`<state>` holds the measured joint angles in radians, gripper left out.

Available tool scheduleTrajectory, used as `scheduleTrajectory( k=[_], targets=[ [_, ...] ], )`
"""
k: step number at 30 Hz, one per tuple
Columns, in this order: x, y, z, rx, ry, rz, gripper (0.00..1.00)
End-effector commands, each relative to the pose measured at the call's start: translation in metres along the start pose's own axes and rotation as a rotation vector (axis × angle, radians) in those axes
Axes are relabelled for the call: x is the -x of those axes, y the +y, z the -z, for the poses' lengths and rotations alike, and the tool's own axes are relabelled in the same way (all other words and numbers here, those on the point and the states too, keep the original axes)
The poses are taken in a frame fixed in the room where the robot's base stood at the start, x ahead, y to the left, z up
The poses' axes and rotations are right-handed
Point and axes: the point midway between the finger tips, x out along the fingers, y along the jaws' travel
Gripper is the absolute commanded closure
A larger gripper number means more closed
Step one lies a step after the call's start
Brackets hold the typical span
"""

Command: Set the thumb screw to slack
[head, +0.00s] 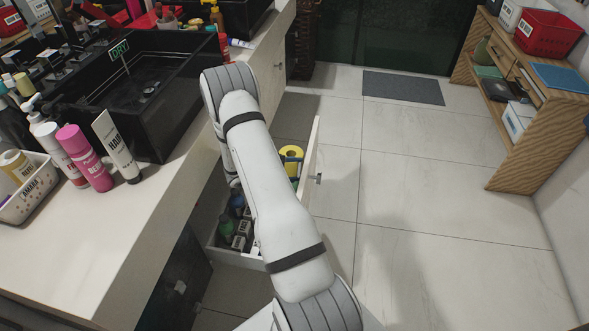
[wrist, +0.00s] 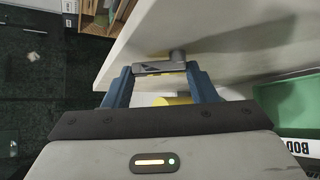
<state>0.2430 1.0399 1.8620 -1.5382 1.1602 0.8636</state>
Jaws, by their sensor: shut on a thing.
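In the wrist view, a small grey flat metal piece (wrist: 153,69) with a round post at one side sits against a pale panel (wrist: 225,35). The piece lies roughly crosswise in the picture. I see no mark that tells whether it is tight or slack.
An open drawer (head: 311,150) with a yellow roll (head: 291,152) and several bottles lies under my arm. The black sink (head: 150,88) and a pink bottle (head: 84,158) stand on the counter (head: 62,250). Tiled floor (head: 430,185) is clear at right, before a wooden shelf (head: 515,155).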

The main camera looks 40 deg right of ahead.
Motion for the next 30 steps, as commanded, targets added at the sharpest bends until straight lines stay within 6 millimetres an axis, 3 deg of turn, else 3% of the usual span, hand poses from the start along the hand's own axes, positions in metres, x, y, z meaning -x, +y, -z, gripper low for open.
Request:
scheduleTrajectory(
  k=[9,21,22,30],
  targets=[
    [-0.0034,0.0028,0.0026,0.155,0.000,0.157,0.71],
    [-0.0042,0.0024,0.0037,0.172,0.002,0.173,0.71],
    [-0.0042,0.0024,0.0038,0.172,0.003,0.172,0.46],
    [-0.0046,0.0019,0.0032,0.172,0.001,0.173,0.27]
  ],
)
